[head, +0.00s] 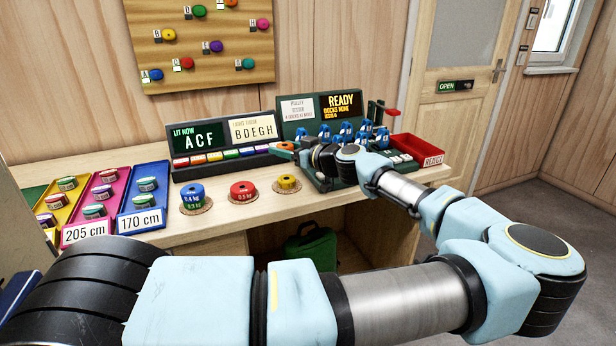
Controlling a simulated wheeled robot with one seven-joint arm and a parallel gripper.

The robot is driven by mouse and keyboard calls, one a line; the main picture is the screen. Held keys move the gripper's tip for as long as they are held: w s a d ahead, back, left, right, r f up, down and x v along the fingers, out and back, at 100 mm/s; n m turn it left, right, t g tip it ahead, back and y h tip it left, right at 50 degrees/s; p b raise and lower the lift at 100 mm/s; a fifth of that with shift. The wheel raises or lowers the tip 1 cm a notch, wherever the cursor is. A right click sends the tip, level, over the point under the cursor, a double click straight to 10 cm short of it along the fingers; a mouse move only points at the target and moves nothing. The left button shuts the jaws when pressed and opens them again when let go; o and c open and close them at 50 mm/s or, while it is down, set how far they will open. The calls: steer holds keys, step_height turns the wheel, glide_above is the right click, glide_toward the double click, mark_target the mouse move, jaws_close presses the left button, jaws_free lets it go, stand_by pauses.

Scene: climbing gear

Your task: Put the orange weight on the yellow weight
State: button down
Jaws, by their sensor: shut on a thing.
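The yellow weight (288,183) sits on a round cork mat on the counter, a small low disc with a dark centre. My gripper (284,149) is above and a little behind it in the head view, reaching in from the right. It is shut on a small orange thing (283,144), which looks like the orange weight. The fingers hide much of it, and a bit of green shows near it. The held thing is apart from the yellow weight, with a visible gap between them.
A blue weight (191,190) above a green one and a red weight (243,189) stand on mats to the left. Colour trays (143,222) are further left. A lit display box (222,144) stands behind. A green rack (318,110) and a red bin (418,149) are at right.

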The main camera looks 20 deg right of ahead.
mark_target(287, 179)
step_height(287, 179, down, 7)
steer(key=shift+d+r+p, duration=0.15)
steer(key=shift+p, duration=0.85)
steer(key=shift+f, duration=0.5)
steer(key=shift+f, duration=0.2)
steer(key=shift+c, duration=1)
jaws_free()
steer(key=shift+r, duration=0.15)
steer(key=shift+r, duration=0.15)
steer(key=b+v, duration=0.1)
steer(key=v, duration=0.2)
steer(key=b+v, duration=0.2)
steer(key=v, duration=0.2)
steer(key=b+v, duration=0.1)
steer(key=v, duration=0.2)
steer(key=shift+s+d+f+b, duration=0.15)
steer(key=shift+s+f+b, duration=0.1)
steer(key=shift+s+b, duration=0.15)
steer(key=shift+s+d+r, duration=0.25)
steer(key=shift+s, duration=0.25)
